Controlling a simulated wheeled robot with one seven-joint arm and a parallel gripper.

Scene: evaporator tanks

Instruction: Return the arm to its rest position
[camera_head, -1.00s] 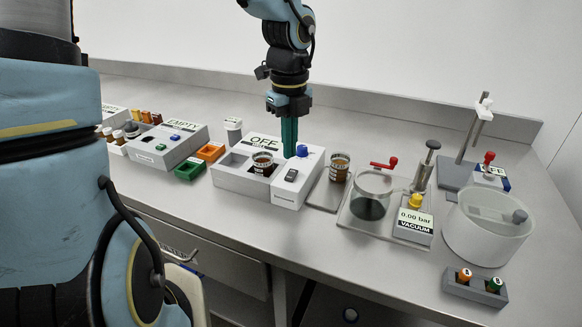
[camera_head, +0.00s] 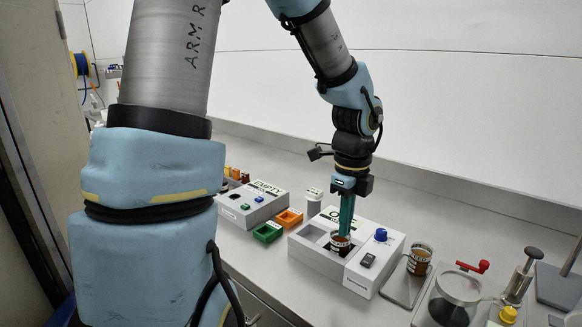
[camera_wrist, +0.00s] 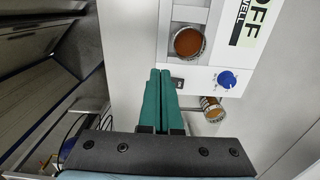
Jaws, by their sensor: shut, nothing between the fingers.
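My gripper (camera_head: 346,214) has green fingers that point down over the white OFF machine (camera_head: 374,278) on the bench. In the wrist view the two fingers (camera_wrist: 160,84) lie side by side, shut, with nothing between them. A jar with brown contents (camera_head: 341,242) sits in a well of the machine; it also shows in the wrist view (camera_wrist: 188,42), apart from the fingertips. In the head view the fingers overlap the jar's near line of sight. The blue knob (camera_head: 381,234) is on the machine's top, and it shows in the wrist view (camera_wrist: 227,79).
A second brown jar (camera_head: 419,259) stands on a plate right of the machine. Further right are a glass vessel with a red crank (camera_head: 473,266) and a clamp stand. Left are green (camera_head: 268,232) and orange (camera_head: 289,217) trays and the EMPTY box (camera_head: 252,204). A wall stands behind.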

